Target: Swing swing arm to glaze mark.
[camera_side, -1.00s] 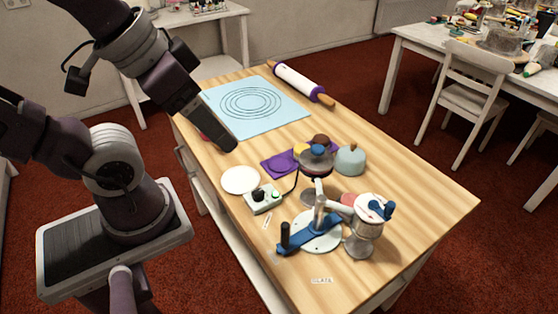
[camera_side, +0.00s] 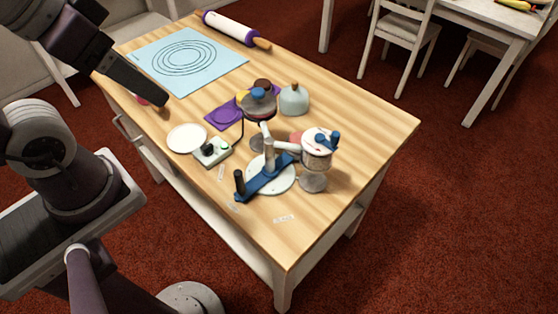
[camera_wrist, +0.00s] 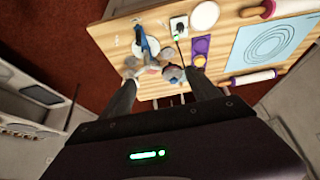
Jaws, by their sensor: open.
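The swing arm (camera_side: 266,176) is a blue bar with an upright black handle (camera_side: 240,182) at its near-left end. It lies across a round white base (camera_side: 285,184) on the wooden table. In the wrist view the blue bar (camera_wrist: 144,40) runs over the white disc near the top. A small white label (camera_side: 283,218) lies on the table in front of the base; its print is too blurred to read surely. My gripper (camera_side: 160,100) is open and empty, above the table's left side near the blue mat, well apart from the swing arm. Both fingers show in the wrist view (camera_wrist: 163,92).
Two turntable stands, one with a blue-topped piece (camera_side: 258,95) and one with a blue knob (camera_side: 326,142), flank the swing arm. A switch box (camera_side: 212,152), white disc (camera_side: 187,138), grey-green dome (camera_side: 294,99), purple mat (camera_side: 222,116) and rolling pin (camera_side: 233,29) also lie about. The table's right side is clear.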

